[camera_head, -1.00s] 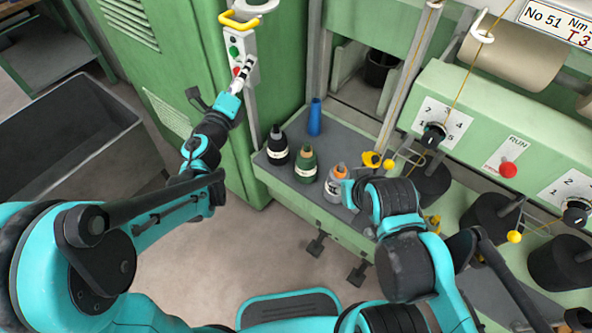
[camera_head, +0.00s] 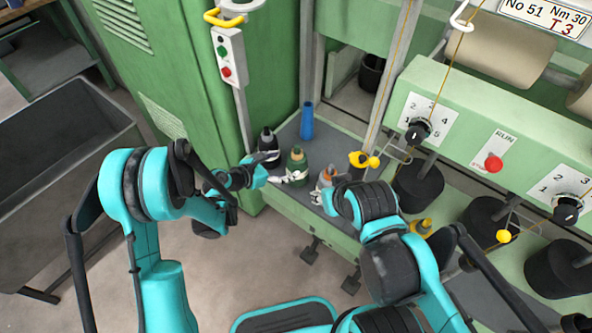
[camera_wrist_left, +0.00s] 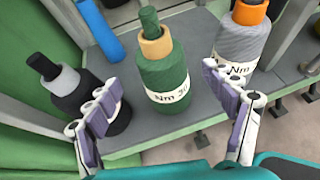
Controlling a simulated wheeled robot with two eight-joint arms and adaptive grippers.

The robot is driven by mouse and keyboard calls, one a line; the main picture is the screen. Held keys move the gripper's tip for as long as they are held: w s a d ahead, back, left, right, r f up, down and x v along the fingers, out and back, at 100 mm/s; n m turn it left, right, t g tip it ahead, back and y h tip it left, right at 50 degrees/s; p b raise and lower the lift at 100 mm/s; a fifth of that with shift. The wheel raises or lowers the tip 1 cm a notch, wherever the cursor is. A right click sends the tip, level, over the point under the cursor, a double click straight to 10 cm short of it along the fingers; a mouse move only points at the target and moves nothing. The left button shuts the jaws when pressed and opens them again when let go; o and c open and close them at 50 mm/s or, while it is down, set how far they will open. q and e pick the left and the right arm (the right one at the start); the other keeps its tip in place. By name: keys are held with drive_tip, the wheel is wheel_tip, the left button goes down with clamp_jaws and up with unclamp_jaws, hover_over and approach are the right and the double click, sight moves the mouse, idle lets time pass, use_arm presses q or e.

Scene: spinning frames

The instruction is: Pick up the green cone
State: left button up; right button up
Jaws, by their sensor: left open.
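The green cone (camera_head: 296,160), with a tan band and a white "Nm" label, stands upright on the grey shelf between a black cone (camera_head: 268,142) and a grey cone with an orange top (camera_head: 327,176). My left gripper (camera_head: 277,171) is open and low at the front of the green cone. In the left wrist view the green cone (camera_wrist_left: 163,80) shows between the two spread fingers (camera_wrist_left: 162,98), with no clear contact. The left finger overlaps the black cone (camera_wrist_left: 66,90), and the right finger is in front of the grey cone (camera_wrist_left: 240,42). My right gripper is mostly hidden beside the grey cone.
A blue tube (camera_head: 307,121) stands behind the cones on the grey shelf (camera_head: 342,142). A yellow part (camera_head: 363,160) is at the right. A green cabinet with a button box (camera_head: 229,56) rises at the left. A dark bin (camera_head: 52,160) is at far left.

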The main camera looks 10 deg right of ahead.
sight(292, 161)
use_arm(q)
drive_tip(key=x, duration=0.2)
drive_tip(key=b+x, duration=0.1)
drive_tip(key=x, duration=0.1)
drive_tip(key=b+x, duration=0.1)
drive_tip(key=x, duration=0.1)
drive_tip(key=shift+d+r, duration=0.2)
drive_tip(key=shift+d, duration=0.05)
drive_tip(key=shift+r, duration=0.1)
drive_tip(key=c, duration=0.4)
clamp_jaws()
